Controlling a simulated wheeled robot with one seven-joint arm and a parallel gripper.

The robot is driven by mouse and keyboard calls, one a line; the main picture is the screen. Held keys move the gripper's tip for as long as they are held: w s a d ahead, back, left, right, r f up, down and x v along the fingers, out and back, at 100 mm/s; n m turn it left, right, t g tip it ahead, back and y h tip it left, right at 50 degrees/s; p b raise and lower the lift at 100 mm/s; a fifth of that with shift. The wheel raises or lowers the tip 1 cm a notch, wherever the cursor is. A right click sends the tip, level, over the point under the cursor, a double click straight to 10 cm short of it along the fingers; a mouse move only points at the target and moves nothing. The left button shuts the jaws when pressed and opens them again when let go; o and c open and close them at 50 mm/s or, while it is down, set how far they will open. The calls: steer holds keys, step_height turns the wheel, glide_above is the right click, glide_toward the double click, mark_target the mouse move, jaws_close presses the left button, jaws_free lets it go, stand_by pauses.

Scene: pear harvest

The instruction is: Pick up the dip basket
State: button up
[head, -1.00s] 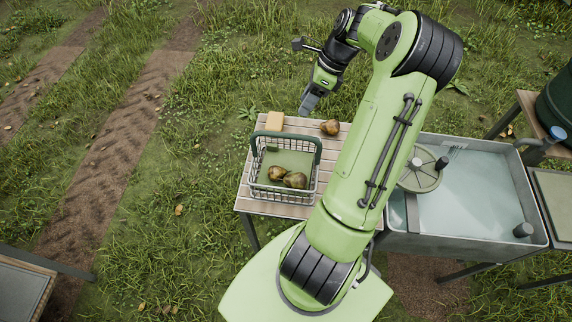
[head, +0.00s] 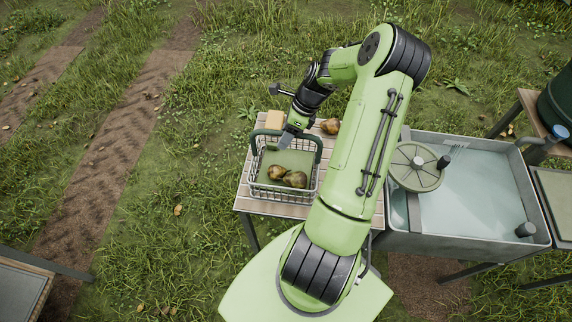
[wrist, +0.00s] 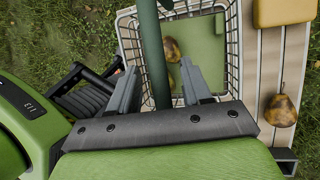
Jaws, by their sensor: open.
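The dip basket (head: 255,187) is a wire basket with a dark green handle and a green bottom. It stands upright on a slatted wooden table (head: 242,205). Two brownish pears (head: 295,179) lie in it; the wrist view shows one pear (wrist: 172,50) clearly. My gripper (head: 284,141) is above the basket at the handle. In the wrist view my gripper (wrist: 160,85) is open, its two grey fingers on either side of the green handle (wrist: 152,50). I cannot tell whether a finger touches it. The handle's lower part is hidden behind the gripper body.
A yellow block (head: 275,119) and a loose pear (head: 330,126) lie on the table behind the basket. A metal sink (head: 465,240) with water and a round green lid (head: 415,166) stands to the right. Grass lies to the left.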

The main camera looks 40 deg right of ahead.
steer(key=shift+f, duration=0.2)
stand_by(0.4)
jaws_close()
stand_by(1.2)
